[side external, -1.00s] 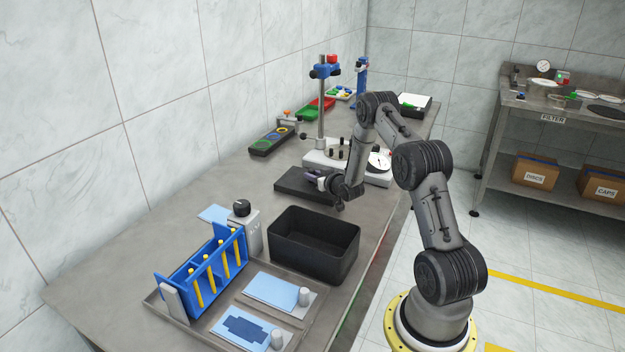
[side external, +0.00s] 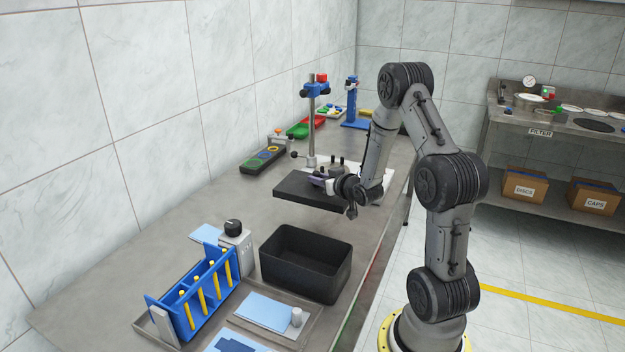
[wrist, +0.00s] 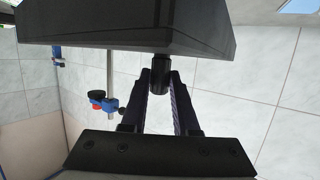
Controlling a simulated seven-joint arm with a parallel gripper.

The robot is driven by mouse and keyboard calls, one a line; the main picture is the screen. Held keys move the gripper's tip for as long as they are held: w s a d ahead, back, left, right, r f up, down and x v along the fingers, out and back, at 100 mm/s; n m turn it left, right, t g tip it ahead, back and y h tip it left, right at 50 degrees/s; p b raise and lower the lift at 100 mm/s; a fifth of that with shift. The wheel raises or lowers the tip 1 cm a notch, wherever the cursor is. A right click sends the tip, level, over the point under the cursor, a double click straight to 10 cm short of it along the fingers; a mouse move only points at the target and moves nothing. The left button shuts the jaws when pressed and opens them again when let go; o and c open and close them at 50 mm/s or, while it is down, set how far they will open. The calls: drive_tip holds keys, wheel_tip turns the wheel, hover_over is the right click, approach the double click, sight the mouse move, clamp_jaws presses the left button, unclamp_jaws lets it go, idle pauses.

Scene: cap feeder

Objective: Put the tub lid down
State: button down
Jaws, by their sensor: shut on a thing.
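The tub lid (side external: 300,190) is a flat dark slab with a knob (wrist: 160,72). It looks roughly level and held above the bench, beyond the black tub (side external: 283,278). In the wrist view the lid (wrist: 130,35) fills the top. My gripper (side external: 320,178) is shut on the lid's knob; its two fingers (wrist: 160,88) close on the knob in the wrist view. The tub stands open on the bench, apart from the lid, and looks empty. The bench surface directly under the lid is hidden.
A blue rack (side external: 205,298) with yellow sticks and a grey box with a black knob (side external: 233,228) stand left of the tub. A stand with a blue clamp (side external: 312,130) is behind the lid. A dark tray with coloured rings (side external: 262,160) lies left. Bench between is clear.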

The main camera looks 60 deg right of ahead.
sight(308, 189)
drive_tip(key=shift+v, duration=1.2)
